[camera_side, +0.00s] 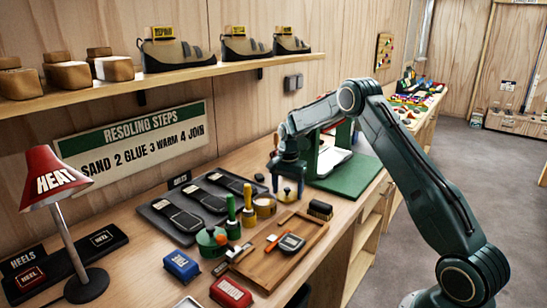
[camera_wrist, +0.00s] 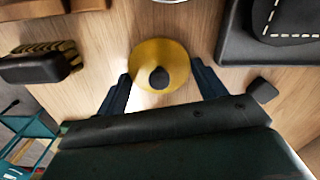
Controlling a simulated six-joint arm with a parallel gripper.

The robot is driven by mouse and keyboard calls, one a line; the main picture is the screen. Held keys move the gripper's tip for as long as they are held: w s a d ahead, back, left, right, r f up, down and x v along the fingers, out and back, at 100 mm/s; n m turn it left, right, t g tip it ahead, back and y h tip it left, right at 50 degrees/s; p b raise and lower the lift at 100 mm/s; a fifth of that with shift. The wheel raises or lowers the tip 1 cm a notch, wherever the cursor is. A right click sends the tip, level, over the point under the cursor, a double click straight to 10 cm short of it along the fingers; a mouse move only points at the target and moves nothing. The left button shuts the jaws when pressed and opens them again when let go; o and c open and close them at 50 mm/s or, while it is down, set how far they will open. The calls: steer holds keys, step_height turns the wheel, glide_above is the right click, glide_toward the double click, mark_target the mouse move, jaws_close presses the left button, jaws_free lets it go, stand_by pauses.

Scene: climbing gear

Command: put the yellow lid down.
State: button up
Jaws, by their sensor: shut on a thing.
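The yellow lid (camera_wrist: 150,52) is a round disc with a dark knob in its middle. My gripper (camera_wrist: 160,82) has one finger on each side of it and is shut on it. In the side view the yellow lid (camera_side: 287,196) shows at the tips of my gripper (camera_side: 288,183), over bare wood behind the wooden tray. I cannot tell whether the lid touches the bench or hangs just above it. A yellowish round tin (camera_side: 265,207) stands close to its left.
A brush (camera_side: 320,210) lies at the right, by the wooden tray (camera_side: 250,268). A dark mat with soles (camera_side: 165,222) is at the left. A small black block (camera_wrist: 262,90) is near the right finger. A green press base (camera_side: 345,180) stands behind.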

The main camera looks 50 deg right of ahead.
mark_target(287, 188)
steer(key=shift+f, duration=0.15)
steer(key=o, duration=1)
steer(key=shift+c, duration=0.2)
step_height(287, 188, up, 12)
steer(key=shift+r, duration=0.2)
steer(key=shift+a+r, duration=0.1)
